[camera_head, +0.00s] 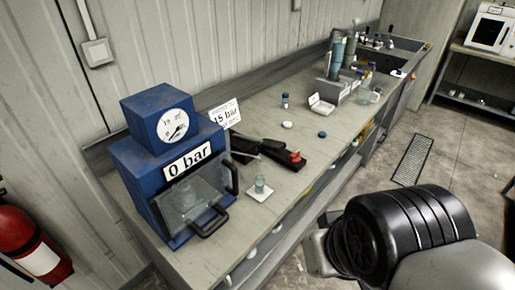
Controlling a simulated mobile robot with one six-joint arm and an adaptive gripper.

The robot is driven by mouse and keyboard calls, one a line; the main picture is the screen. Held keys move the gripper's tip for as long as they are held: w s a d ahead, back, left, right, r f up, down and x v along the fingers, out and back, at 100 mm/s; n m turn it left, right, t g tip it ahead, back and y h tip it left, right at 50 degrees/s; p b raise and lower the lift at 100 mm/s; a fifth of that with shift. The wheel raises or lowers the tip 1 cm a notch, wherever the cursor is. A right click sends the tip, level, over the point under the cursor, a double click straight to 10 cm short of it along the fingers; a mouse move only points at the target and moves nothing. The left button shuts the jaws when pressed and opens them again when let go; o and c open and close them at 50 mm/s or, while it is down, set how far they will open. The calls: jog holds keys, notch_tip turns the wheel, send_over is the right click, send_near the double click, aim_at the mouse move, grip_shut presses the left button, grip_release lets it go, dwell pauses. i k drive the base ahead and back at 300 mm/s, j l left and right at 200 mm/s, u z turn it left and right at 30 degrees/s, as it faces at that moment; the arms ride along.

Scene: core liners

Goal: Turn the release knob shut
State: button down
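A small red knob (296,156), which looks like the release knob, sits at the right end of a black hand pump (270,149) on the bench. It is too small to tell how far it is turned. The pump lies right of a blue press (132,160) with a round gauge (174,127) and a label reading "0 bar" (187,163). A clear guard with dark handles covers the press front. My black and grey arm fills the lower right, off the bench's front edge. My gripper fingers cannot be made out.
The workbench (262,122) runs to a sink at the back right. A white card reading "15 bar" (226,114) stands behind the pump. A small glass (259,184) on a white square stands in front. A red extinguisher (30,245) is at left.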

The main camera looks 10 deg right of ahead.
aim_at(295, 157)
jog(key=i+l+u, duration=0.1)
jog(key=i+l, duration=0.9)
jog(key=i+j, duration=0.05)
